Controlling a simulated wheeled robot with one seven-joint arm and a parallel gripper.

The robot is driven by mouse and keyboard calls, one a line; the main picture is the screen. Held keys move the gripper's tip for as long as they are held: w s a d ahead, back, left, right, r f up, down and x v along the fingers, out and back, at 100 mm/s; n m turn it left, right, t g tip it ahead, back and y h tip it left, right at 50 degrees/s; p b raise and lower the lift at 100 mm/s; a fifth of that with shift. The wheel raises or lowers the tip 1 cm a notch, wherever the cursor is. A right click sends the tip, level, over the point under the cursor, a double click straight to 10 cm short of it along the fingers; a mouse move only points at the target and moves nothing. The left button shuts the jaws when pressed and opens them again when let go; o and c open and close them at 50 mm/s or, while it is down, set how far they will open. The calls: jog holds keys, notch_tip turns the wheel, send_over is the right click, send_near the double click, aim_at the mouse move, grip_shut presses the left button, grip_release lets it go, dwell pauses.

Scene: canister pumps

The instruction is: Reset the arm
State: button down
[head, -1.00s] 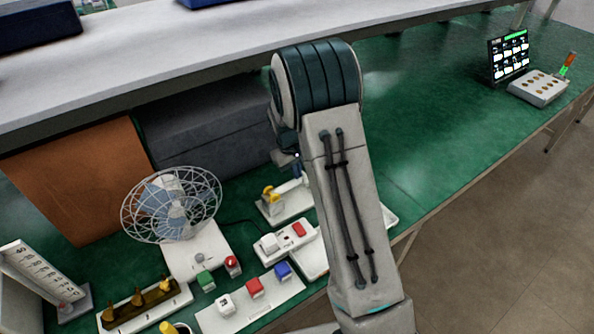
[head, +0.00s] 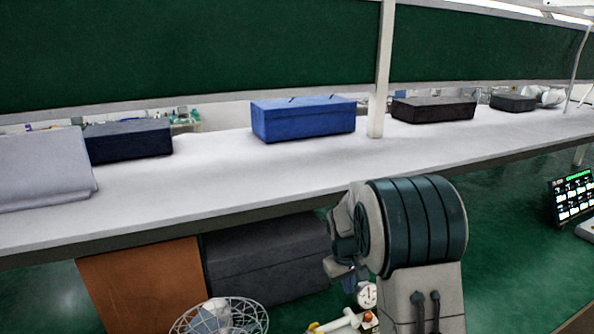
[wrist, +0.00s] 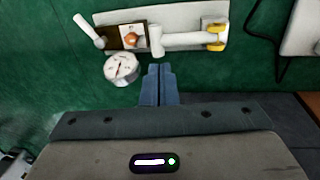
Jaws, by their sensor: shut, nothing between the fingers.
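My gripper (wrist: 159,72) shows in the wrist view as two blue fingers pressed together with nothing between them. Just beyond the fingertips is a white pump (wrist: 190,40) with a cylinder, a yellow end and an orange knob on a dark block. A round white gauge (wrist: 121,68) is at its lower left. The fingers appear apart from both, though the height is hard to judge. In the head view the gauge (head: 367,294) and part of the pump (head: 340,322) show at the bottom edge, left of my arm.
A white shelf (head: 220,180) runs above the green bench, with blue and dark boxes on it. A dark grey box (head: 265,262) and an orange-brown panel (head: 145,290) stand under it. A wire-caged fan (head: 220,316) is lower left. A screen (head: 572,197) stands at right.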

jog(key=s+r+m+t+y, duration=0.1)
jog(key=s+r+m+t, duration=0.1)
jog(key=s+r, duration=1)
jog(key=s+m+t+b, duration=0.1)
jog(key=s, duration=1.5)
jog(key=shift+a+r+m+y, duration=0.25)
jog(key=shift+r+m+y, duration=0.05)
jog(key=shift+r, duration=0.05)
